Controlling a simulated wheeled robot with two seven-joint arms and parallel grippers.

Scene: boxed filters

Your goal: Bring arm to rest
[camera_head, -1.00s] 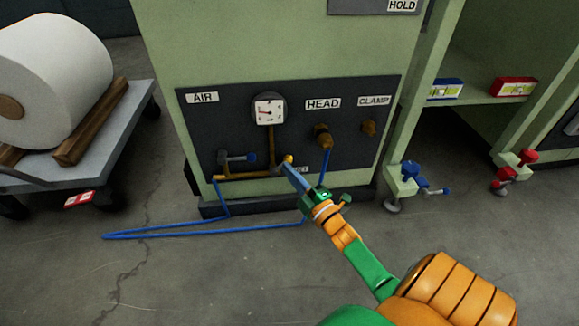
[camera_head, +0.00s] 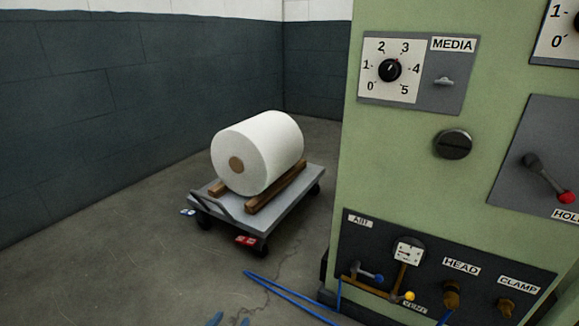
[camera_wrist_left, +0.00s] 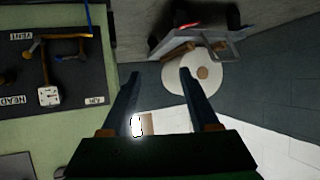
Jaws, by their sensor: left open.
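My left gripper (camera_head: 230,320) shows only as blue fingertips at the bottom edge of the head view. The rest of that arm is out of frame. In the left wrist view the gripper (camera_wrist_left: 160,73) has its two dark fingers wide apart with nothing between the tips. The tips touch nothing that I can make out. The lower panel (camera_head: 345,250) of the green machine is to the right of the gripper in the head view. My right gripper is not in view.
The green machine (camera_head: 400,170) fills the right side. A white roll (camera_head: 265,150) lies on wooden blocks on a grey cart (camera_head: 285,205). A blue hose (camera_head: 285,291) runs on the floor by the machine. The floor (camera_head: 130,240) left of the cart is clear.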

